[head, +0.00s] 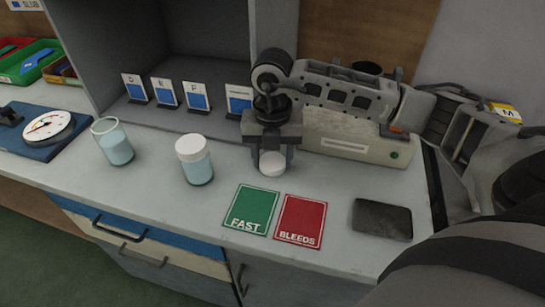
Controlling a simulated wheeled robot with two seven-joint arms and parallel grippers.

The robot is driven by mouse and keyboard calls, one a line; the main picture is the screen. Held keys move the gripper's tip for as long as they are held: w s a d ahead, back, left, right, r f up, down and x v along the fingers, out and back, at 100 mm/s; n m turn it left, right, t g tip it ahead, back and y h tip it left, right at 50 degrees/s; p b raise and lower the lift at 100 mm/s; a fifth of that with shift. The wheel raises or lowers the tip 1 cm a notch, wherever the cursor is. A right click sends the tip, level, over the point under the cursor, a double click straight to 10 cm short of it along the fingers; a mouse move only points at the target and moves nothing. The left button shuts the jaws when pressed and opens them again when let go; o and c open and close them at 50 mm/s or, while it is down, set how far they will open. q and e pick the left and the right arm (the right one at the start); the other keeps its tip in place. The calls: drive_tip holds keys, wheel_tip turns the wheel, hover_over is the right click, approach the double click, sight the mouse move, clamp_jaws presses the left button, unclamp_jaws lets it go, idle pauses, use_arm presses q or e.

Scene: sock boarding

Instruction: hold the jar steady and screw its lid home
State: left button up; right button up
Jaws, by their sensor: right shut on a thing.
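My right gripper (271,158) points down over the counter and is shut on a round white lid (272,168). The lid is low over the counter, and I cannot tell if it touches. A clear jar with pale blue contents (115,148) stands without a lid at the left, slightly tilted in the picture. Another pale blue jar (199,173) stands between it and the gripper, with a white lid (190,148) on top. I cannot tell how tightly that lid sits. My left gripper is not in view.
A green FAST card (251,208) and a red BLEEDS card (301,219) lie in front of the gripper, with a dark pad (382,220) to their right. A beige box (345,140) stands behind my arm. A dial scale (47,128) is at far left. Several label cards (166,93) stand behind.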

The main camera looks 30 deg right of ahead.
wheel_tip(320, 180, up, 3)
drive_tip(key=shift+w+f, duration=0.1)
drive_tip(key=s+a+r, duration=0.7)
drive_tip(key=a+r, duration=0.3)
drive_tip(key=a, duration=0.2)
drive_tip(key=shift+s+p, duration=0.25)
drive_tip(key=shift+p, duration=0.15)
